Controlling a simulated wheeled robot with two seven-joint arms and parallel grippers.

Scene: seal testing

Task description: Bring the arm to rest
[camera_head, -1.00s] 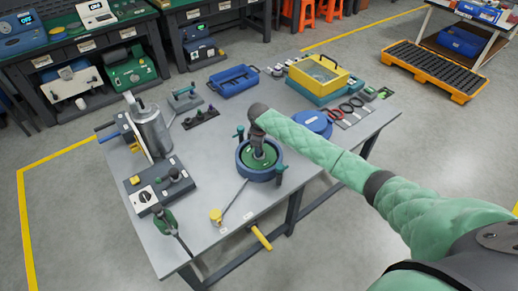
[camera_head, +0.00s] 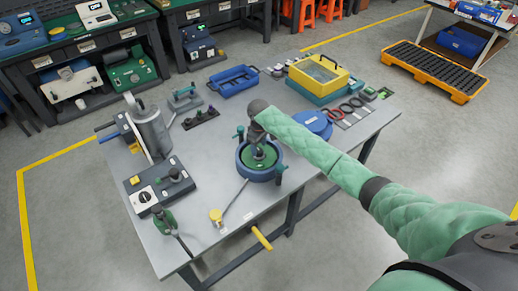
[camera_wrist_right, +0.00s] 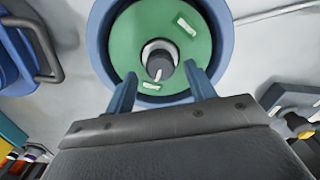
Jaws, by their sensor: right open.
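My right arm (camera_head: 335,160) reaches in from the right over the table. My right gripper (camera_head: 259,148) points down above a round blue fixture (camera_head: 261,175) with a green disc inside. The right wrist view shows the two blue fingers (camera_wrist_right: 163,88) spread apart with nothing between them. Past them lie the green disc (camera_wrist_right: 135,50), with small white labels, and its dark central knob (camera_wrist_right: 160,69) in a pale ring. The gripper hides part of the disc in the head view. My left gripper is not in view.
The grey table (camera_head: 215,165) holds a metal cylinder (camera_head: 153,130), a control box (camera_head: 160,185), a blue tray (camera_head: 233,81), a yellow-rimmed box (camera_head: 319,76) and a round blue lid (camera_head: 314,124).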

